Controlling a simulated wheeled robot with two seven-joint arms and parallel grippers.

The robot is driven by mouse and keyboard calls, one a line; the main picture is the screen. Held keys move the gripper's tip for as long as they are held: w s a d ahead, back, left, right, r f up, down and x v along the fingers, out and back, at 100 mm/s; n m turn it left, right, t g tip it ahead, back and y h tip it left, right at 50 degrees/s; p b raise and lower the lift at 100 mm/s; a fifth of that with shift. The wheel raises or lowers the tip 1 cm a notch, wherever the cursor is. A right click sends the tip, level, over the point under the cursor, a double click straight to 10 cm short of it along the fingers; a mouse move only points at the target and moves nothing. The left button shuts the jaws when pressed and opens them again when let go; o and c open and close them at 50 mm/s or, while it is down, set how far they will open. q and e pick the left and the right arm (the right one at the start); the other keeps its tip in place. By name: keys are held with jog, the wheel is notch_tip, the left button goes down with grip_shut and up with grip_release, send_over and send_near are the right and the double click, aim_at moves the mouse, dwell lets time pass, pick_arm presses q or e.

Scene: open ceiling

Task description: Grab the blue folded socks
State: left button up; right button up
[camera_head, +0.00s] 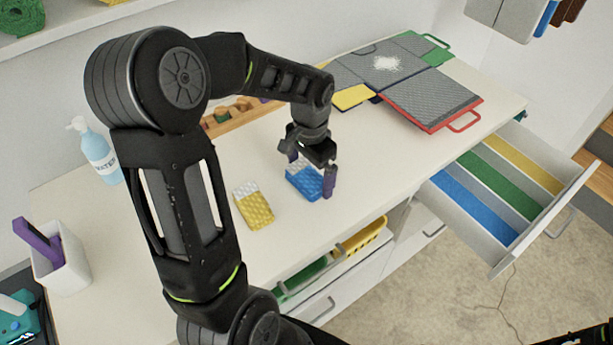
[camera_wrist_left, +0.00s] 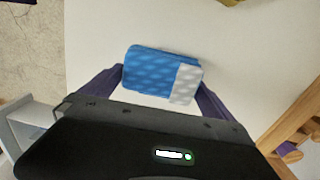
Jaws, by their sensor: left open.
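The blue folded socks (camera_head: 306,184), blue with a white patterned end, lie on the white tabletop near its front edge. My left gripper (camera_head: 311,175) is open just over them, with one purple finger on either side. In the left wrist view the socks (camera_wrist_left: 150,70) show between and slightly beyond the open fingertips (camera_wrist_left: 160,78). I cannot tell whether the fingers touch them. The gripper partly covers the socks in the head view. My right gripper cannot be made out.
Yellow-and-white folded socks (camera_head: 254,205) lie just left. A wooden tray (camera_head: 225,122) is behind, and folded clothes on boards (camera_head: 430,95) lie at the back right. A bottle (camera_head: 96,152) and a cup (camera_head: 62,265) stand left. An open drawer (camera_head: 500,190) juts out at the right.

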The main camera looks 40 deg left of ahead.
pick_arm(q)
jog(key=shift+c, duration=0.2)
dwell(0.3)
jog(key=c, duration=1)
